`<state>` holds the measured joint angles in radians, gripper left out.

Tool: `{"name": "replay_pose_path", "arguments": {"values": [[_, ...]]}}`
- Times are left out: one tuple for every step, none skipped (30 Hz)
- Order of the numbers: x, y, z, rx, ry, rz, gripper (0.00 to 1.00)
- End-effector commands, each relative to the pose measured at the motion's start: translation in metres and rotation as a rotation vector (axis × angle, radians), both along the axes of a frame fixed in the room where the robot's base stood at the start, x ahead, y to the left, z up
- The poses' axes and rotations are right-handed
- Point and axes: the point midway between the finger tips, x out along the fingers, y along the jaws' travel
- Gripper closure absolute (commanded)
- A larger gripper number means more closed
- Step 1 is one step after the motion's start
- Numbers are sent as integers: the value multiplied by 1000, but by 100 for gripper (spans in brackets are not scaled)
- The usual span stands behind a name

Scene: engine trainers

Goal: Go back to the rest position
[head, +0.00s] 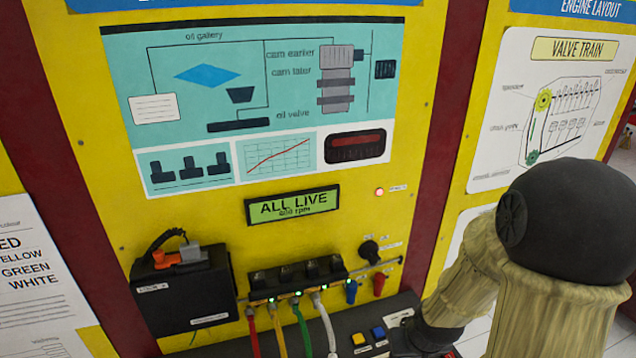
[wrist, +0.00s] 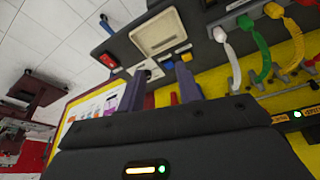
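My gripper (wrist: 161,75) shows in the wrist view with its two dark fingers apart and nothing between them. It is open. Beyond the fingertips is a dark console ledge with a pale square plate (wrist: 162,34). In the head view my arm (head: 545,300) fills the lower right, with a dark rounded joint and tan links. It stands in front of the right side of the trainer panel. The fingers cannot be made out in the head view.
The yellow trainer panel (head: 110,170) has a display (head: 292,205) reading "ALL LIVE". Red, yellow, green and white leads (head: 327,325) hang from a black connector row (head: 297,276). A black box (head: 185,292) is at left. Blue and yellow buttons (head: 378,333) sit on the ledge.

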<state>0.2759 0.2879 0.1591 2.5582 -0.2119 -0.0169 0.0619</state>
Motion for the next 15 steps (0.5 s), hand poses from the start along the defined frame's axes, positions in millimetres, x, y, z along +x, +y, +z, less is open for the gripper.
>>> {"name": "replay_pose_path", "arguments": {"values": [[-5, 6, 11, -18, 6, 4, 65], [-9, 9, 17, -23, 15, 0, 65], [-15, 13, 25, -28, 27, -5, 65], [-20, 16, 31, -29, 35, -7, 65], [-24, 19, 36, -28, 42, -10, 65], [-30, 24, 42, -25, 54, -12, 65], [-34, 27, 47, -21, 60, -15, 65], [-38, 29, 50, -16, 67, -15, 65], [-42, 32, 53, -10, 74, -18, 65], [-44, 34, 56, -7, 79, -19, 65], [-46, 35, 57, -5, 82, -19, 65], [-47, 36, 58, -3, 85, -19, 65], [-48, 36, 58, -2, 88, -20, 65], [-48, 36, 59, -2, 89, -20, 65], [-48, 36, 58, -2, 89, -20, 65]]}}
